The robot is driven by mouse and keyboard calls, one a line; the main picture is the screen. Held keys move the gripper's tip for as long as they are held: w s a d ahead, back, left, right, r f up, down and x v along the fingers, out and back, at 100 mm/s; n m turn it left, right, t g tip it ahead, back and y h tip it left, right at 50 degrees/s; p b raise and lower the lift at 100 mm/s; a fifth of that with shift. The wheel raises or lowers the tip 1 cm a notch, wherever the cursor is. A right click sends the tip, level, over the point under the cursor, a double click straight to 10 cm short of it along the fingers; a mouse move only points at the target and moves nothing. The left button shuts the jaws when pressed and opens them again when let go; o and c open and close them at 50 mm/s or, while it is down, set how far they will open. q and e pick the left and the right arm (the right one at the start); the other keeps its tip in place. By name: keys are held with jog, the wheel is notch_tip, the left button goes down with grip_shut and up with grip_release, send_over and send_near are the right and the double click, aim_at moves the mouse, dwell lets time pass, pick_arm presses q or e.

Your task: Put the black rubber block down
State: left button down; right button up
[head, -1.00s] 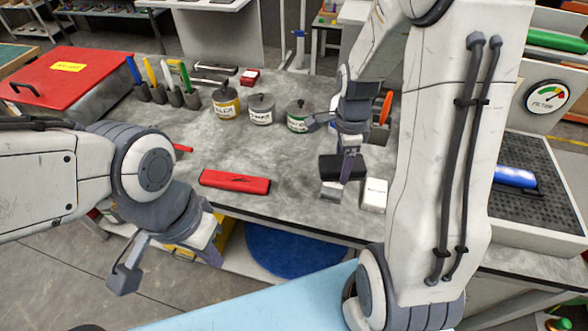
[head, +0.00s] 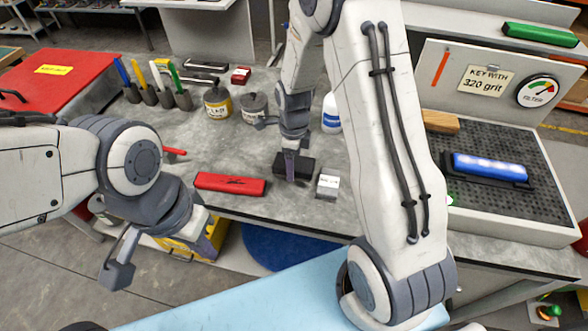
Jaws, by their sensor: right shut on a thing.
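The black rubber block (head: 308,167) is in my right gripper (head: 291,166), low over the grey worktable (head: 250,150). The fingers come down on it from above. I cannot tell whether its underside touches the table. A small grey block with a white labelled top (head: 327,184) stands just right of it. My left gripper (head: 163,256) is open and empty, in front of the table's front edge at lower left, its fingers spread wide.
A red case (head: 230,183) lies left of the black block. A yellow-labelled can (head: 217,102) and a grey can (head: 254,106) stand behind, with a white bottle (head: 331,113) beside my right arm. A perforated booth bed (head: 490,205) with a blue lit bar (head: 490,166) is at right.

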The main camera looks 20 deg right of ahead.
notch_tip(320, 180, down, 4)
jog(key=shift+r+p, duration=0.25)
jog(key=shift+p, duration=0.2)
jog(key=shift+f, duration=0.15)
jog(key=shift+f, duration=0.2)
jog(key=o, duration=1.2)
jog(key=shift+r, duration=0.1)
